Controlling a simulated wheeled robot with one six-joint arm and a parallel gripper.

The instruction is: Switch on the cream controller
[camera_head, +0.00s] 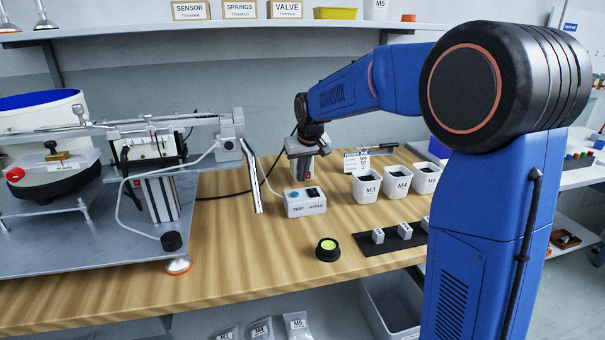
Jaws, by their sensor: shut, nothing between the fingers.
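A small cream-white box (305,208) sits on the wooden bench in the middle of the picture. It has a blue round spot and a dark spot on top, and lettering on its front. I take it to be the controller, but its switch state cannot be read. My gripper (303,177) points down just behind and above the box, shut and empty. Contact with the box cannot be told.
White bins (366,190) stand to the right. A black mat (385,242) with small blocks and a black-yellow disc (328,249) lie in front.

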